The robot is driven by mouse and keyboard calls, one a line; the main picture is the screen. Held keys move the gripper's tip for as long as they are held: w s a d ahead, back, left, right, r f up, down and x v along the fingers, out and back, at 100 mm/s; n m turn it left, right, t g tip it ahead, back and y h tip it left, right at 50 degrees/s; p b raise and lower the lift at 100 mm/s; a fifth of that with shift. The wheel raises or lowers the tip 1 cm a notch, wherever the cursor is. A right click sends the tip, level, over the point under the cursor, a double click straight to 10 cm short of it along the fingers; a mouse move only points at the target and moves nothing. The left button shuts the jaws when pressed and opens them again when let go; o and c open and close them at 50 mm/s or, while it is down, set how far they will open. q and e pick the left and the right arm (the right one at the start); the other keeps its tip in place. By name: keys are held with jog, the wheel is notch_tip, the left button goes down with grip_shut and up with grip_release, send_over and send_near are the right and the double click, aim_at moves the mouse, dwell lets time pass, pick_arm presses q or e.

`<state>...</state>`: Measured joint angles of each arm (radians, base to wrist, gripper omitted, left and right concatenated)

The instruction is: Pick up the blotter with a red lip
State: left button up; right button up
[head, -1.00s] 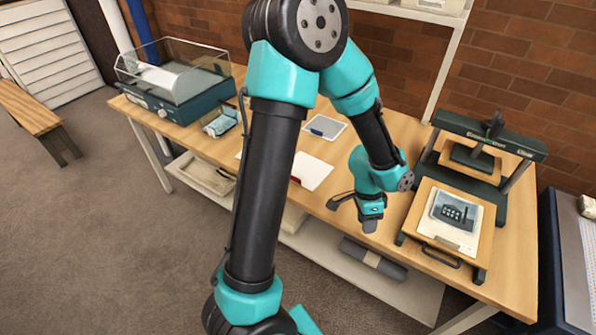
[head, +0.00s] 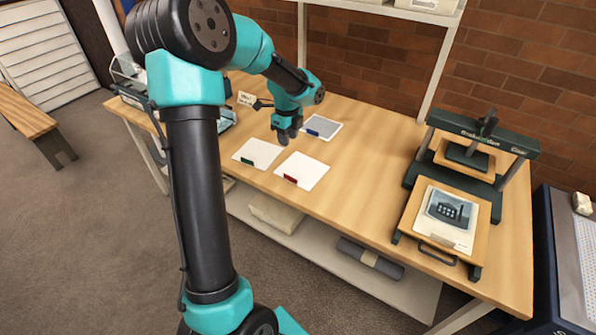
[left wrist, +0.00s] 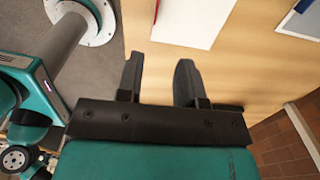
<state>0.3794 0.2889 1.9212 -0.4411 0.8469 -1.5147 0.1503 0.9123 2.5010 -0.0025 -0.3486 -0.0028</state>
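The blotter with a red lip (head: 308,168) is a white sheet lying flat on the wooden table, its red lip on the near edge. In the left wrist view the white blotter (left wrist: 190,20) shows at the top, with a red strip at its left edge. My left gripper (head: 287,138) hangs above the table, just behind the red-lipped and green-lipped blotters in the head view. Its two fingers stand apart with nothing between them in the left wrist view (left wrist: 158,68). My right gripper is not seen.
A white blotter with a green lip (head: 258,150) lies to the left, and a greyish one with a blue lip (head: 324,128) lies behind. A press (head: 470,150) with a picture on its board stands at the right. The table between is clear.

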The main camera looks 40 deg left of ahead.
pick_arm(q)
jog(key=shift+f, duration=0.1)
send_over(289, 180)
jog(key=f, duration=1.2)
jog(key=shift+w+a, duration=0.2)
jog(key=shift+w, duration=0.05)
jog(key=shift+f, duration=0.1)
jog(key=shift+s+d+f, duration=0.1)
jog(key=shift+f, duration=1.2)
jog(key=shift+s+d+f, duration=0.1)
jog(key=shift+f, duration=1.2)
jog(key=shift+c, duration=0.2)
grip_shut()
